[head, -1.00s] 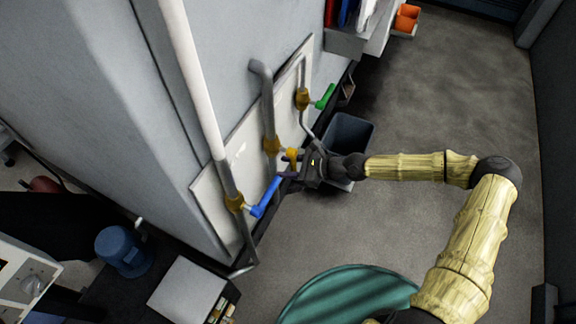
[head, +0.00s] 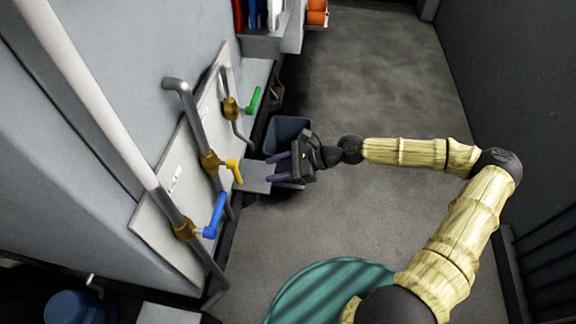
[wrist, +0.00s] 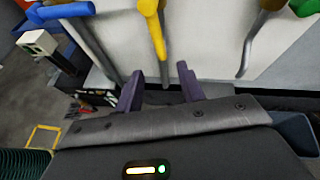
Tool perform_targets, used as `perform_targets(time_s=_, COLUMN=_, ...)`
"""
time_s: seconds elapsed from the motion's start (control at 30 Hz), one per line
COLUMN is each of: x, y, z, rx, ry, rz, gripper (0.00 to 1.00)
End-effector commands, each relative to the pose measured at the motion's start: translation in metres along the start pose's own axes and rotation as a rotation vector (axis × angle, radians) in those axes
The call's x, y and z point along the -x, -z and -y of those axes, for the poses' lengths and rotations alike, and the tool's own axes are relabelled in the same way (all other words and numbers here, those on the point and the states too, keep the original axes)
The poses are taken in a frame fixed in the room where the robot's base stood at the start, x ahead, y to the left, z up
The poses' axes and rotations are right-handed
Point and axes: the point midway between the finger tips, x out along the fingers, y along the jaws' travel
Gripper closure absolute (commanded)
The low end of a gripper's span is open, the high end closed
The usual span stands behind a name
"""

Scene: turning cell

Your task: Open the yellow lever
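The yellow lever (head: 235,171) is on the middle brass valve (head: 209,162) of the wall panel. It points out from the panel and slants down. In the wrist view the yellow lever (wrist: 152,28) hangs just beyond and above the fingertips, between them from side to side. My gripper (head: 268,168) is to the right of the lever in the head view, apart from it. Its two purple-grey fingers, also in the wrist view (wrist: 160,82), are spread with nothing between them.
A blue lever (head: 214,214) sits on the nearer pipe and a green lever (head: 253,100) on the farther one. A dark bin (head: 287,132) stands on the floor behind my gripper. A round green thing (head: 325,290) is on the floor in front. Floor to the right is free.

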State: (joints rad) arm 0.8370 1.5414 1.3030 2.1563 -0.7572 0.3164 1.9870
Motion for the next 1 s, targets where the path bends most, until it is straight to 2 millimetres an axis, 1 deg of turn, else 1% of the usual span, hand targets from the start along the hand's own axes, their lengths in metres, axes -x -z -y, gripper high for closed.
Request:
perform_targets(time_s=0.03, x=0.01, y=0.001, z=0.0, rx=-0.001, ry=0.003, rz=0.0, gripper=0.61)
perform_targets(time_s=0.1, x=0.021, y=0.001, z=0.0, rx=-0.001, ry=0.003, rz=-0.001, gripper=0.61)
perform_targets(time_s=0.2, x=0.032, y=0.001, z=0.0, rx=0.0, ry=0.001, rz=-0.001, gripper=0.61)
perform_targets(time_s=0.3, x=0.036, y=0.0, z=0.0, rx=0.0, ry=0.0, rz=0.0, gripper=0.61)
perform_targets(time_s=0.53, x=0.036, y=0.0, z=0.0, rx=0.0, ry=-0.001, rz=0.0, gripper=0.61)
perform_targets(time_s=0.57, x=0.036, y=0.0, z=0.0, rx=0.0, ry=-0.001, rz=0.0, gripper=0.63)
perform_targets(time_s=0.6, x=0.036, y=0.0, z=-0.001, rx=0.001, ry=-0.002, rz=0.0, gripper=0.71)
perform_targets(time_s=0.67, x=0.035, y=0.001, z=-0.002, rx=0.006, ry=-0.008, rz=-0.006, gripper=0.83)
perform_targets(time_s=0.7, x=0.034, y=0.002, z=-0.004, rx=0.014, ry=-0.016, rz=-0.015, gripper=0.91)
perform_targets(time_s=0.73, x=0.032, y=0.003, z=-0.007, rx=0.024, ry=-0.025, rz=-0.025, gripper=0.97)
perform_targets(time_s=0.77, x=0.031, y=0.005, z=-0.01, rx=0.036, ry=-0.038, rz=-0.038, gripper=1.0)
perform_targets(time_s=0.87, x=0.023, y=0.014, z=-0.026, rx=0.097, ry=-0.101, rz=-0.1, gripper=1.0)
perform_targets(time_s=1.0, x=0.018, y=0.034, z=-0.056, rx=0.229, ry=-0.229, rz=-0.224, gripper=1.0)
